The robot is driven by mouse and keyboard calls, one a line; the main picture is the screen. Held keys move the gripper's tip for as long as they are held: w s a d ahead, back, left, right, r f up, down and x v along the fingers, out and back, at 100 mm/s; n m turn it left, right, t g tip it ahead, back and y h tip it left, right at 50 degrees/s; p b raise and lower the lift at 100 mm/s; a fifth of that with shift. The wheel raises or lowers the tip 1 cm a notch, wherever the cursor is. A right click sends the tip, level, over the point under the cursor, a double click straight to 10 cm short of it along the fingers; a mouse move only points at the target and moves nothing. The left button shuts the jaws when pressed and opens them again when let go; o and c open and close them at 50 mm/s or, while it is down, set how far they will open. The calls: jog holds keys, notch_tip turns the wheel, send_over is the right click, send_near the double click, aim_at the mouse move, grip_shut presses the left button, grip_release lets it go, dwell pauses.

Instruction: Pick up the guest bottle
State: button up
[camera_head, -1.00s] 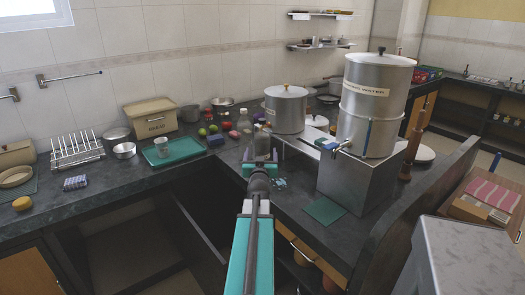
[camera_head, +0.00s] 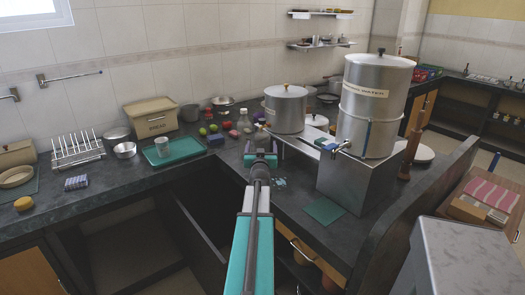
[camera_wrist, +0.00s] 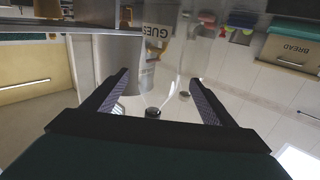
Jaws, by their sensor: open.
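The guest bottle (camera_wrist: 157,42) is a clear bottle with a pale label reading "GUEST", upside down in the wrist view. Its dark cap (camera_wrist: 152,112) shows between the fingers. My gripper (camera_wrist: 160,78) is open, with one dark finger on each side of the bottle's line. I cannot tell how deep the bottle lies between them, and no finger visibly touches it. In the head view, my gripper (camera_head: 260,153) is over the dark counter, just in front of the bottles. The guest bottle (camera_head: 260,133) is partly hidden behind it there.
Another clear bottle (camera_head: 244,122) stands close on the left. A lidded steel pot (camera_head: 285,108) stands close on the right. A large steel canister (camera_head: 372,105) with a tap sits on a metal box (camera_head: 355,180). A teal tray (camera_head: 172,152) holds a mug. The bread box (camera_head: 151,117) is behind.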

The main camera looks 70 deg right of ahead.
aim_at(263, 133)
jog(key=shift+d, duration=0.1)
jog(key=shift+p+x, duration=0.9)
jog(key=shift+x, duration=1.65)
jog(key=shift+s+f, duration=0.1)
jog(key=shift+s, duration=0.05)
jog(key=c, duration=1.8)
jog(key=shift+c, duration=0.2)
jog(key=shift+r, duration=0.9)
notch_tip(263, 133, up, 2)
jog(key=shift+r, duration=0.1)
jog(key=s+a+r+p, duration=0.1)
jog(key=s+a+p, duration=0.4)
jog(key=s+a, duration=0.5)
jog(key=shift+a, duration=1.1)
jog(key=shift+s, duration=0.1)
